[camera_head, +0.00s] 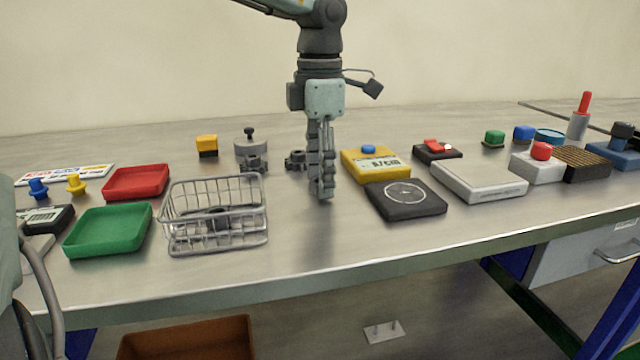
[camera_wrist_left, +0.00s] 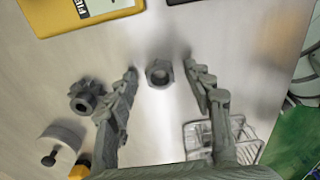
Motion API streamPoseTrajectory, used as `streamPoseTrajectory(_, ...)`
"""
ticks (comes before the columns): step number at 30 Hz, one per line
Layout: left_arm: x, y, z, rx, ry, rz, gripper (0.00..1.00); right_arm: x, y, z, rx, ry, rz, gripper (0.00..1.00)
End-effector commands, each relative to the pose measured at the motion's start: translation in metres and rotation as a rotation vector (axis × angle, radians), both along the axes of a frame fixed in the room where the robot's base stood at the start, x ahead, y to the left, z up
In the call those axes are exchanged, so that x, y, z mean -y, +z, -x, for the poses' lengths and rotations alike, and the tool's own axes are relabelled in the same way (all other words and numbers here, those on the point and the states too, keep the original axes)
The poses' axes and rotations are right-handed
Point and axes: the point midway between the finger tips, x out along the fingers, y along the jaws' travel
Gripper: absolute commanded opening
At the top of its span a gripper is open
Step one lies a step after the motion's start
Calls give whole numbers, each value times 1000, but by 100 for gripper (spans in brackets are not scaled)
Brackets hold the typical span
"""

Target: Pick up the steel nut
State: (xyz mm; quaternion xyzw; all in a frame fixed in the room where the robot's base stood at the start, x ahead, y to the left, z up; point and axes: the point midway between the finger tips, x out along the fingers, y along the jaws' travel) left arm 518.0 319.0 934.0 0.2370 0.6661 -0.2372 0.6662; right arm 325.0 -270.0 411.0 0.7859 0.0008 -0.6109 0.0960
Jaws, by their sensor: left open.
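The steel nut (camera_wrist_left: 159,73) is a small grey ring with a faceted outside and a round hole. In the left wrist view it lies on the bench between my left fingertips, with a gap on each side. My left gripper (camera_head: 322,195) is open and empty and points straight down at the bench in the head view. Its fingers overlap there, and I cannot make out the nut behind them. My right gripper is not in view.
A dark ribbed fitting (camera_head: 295,160) and a knobbed weight (camera_head: 250,150) stand behind my gripper. A wire basket (camera_head: 215,240) is to its left. A yellow meter (camera_head: 375,165) and a black pad (camera_head: 405,200) are to its right. The bench front is clear.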

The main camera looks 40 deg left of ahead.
Motion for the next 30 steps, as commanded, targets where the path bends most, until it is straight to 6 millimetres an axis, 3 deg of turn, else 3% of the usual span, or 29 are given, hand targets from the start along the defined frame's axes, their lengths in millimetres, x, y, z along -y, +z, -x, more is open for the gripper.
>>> streamPoseTrajectory(6,0,-1,0,0,0,0,50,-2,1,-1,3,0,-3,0)
streamPoseTrajectory(18,0,0,0,0,1,0,1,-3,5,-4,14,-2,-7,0)
streamPoseTrajectory(30,0,6,-1,3,1,0,0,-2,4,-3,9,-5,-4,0)
